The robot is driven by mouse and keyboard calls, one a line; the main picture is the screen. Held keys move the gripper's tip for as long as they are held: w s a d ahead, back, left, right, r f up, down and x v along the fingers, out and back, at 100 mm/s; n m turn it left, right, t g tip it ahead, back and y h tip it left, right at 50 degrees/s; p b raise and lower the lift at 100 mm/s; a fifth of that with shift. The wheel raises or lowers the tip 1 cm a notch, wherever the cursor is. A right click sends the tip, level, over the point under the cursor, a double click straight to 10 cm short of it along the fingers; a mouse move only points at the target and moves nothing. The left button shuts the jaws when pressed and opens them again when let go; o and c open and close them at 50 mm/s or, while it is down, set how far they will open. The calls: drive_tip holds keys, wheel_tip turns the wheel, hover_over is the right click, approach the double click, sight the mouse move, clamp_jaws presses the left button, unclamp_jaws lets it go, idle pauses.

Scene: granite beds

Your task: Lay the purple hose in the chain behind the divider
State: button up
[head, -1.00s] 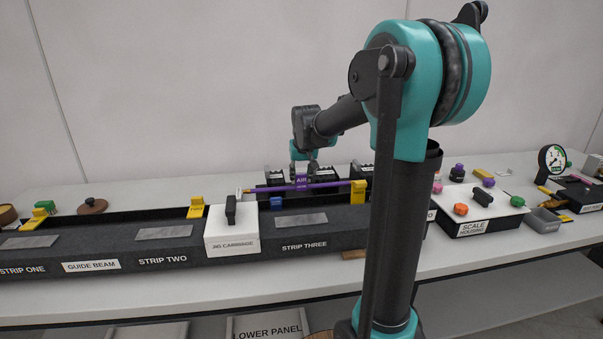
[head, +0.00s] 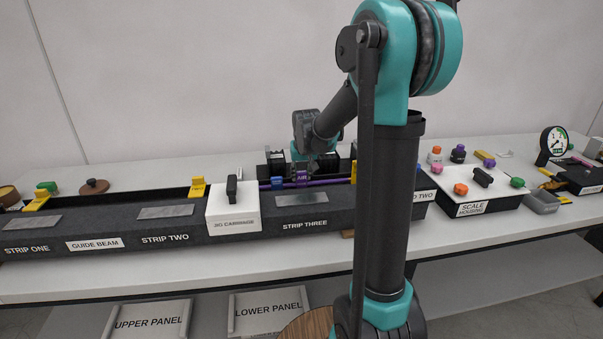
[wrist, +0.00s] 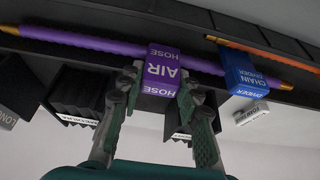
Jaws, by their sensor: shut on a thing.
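The purple hose (wrist: 100,45) runs across the wrist view, with brass tips at both ends. Its purple AIR HOSE tag (wrist: 163,70) sits between the fingers of my gripper (wrist: 160,80), which is shut on it. The blue chain divider (wrist: 246,75) stands just right of the tag and covers a short part of the hose. In the head view the hose (head: 326,183) lies low along the back of the dark beam, level with the blue divider (head: 277,183). The chain's inside is mostly hidden, so I cannot tell whether the hose rests on its floor.
An orange hose (wrist: 262,48) lies beyond the divider. Black bins (wrist: 78,95) stand close to my fingers. The white jig carriage (head: 233,210) sits on the guide beam (head: 120,228), left of the divider. A yellow clip (head: 354,171) stands at the right.

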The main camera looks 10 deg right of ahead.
drive_tip(key=shift+s, duration=0.1)
drive_tip(key=o, duration=1.2)
drive_tip(key=shift+f, duration=0.1)
drive_tip(key=shift+o, duration=0.2)
drive_tip(key=v, duration=1.2)
